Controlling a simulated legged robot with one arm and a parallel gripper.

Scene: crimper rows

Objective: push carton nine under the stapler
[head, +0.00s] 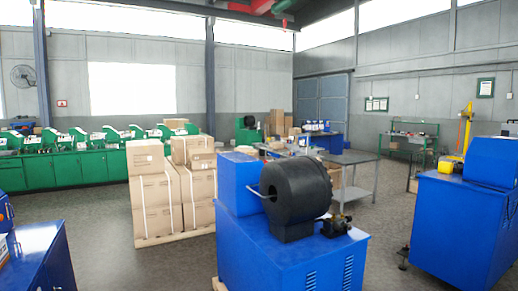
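Brown cartons stand in two stacks side by side on a low pallet left of the middle in the head view. The left stack (157,205) has a smaller carton (146,157) on top, and the right stack (198,187) also has smaller boxes on top. No number is readable on any carton, so I cannot tell which is carton nine. I cannot identify a stapler for certain; a tall yellow upright (467,130) stands at the right, partly hidden behind a blue machine. My gripper is not in view.
A blue crimper (290,262) with a black round head (296,190) blocks the near middle. Another blue machine (465,225) stands right, and a blue cabinet (38,262) near left. Green machines (65,170) line the left. Grey floor (120,265) is open between them.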

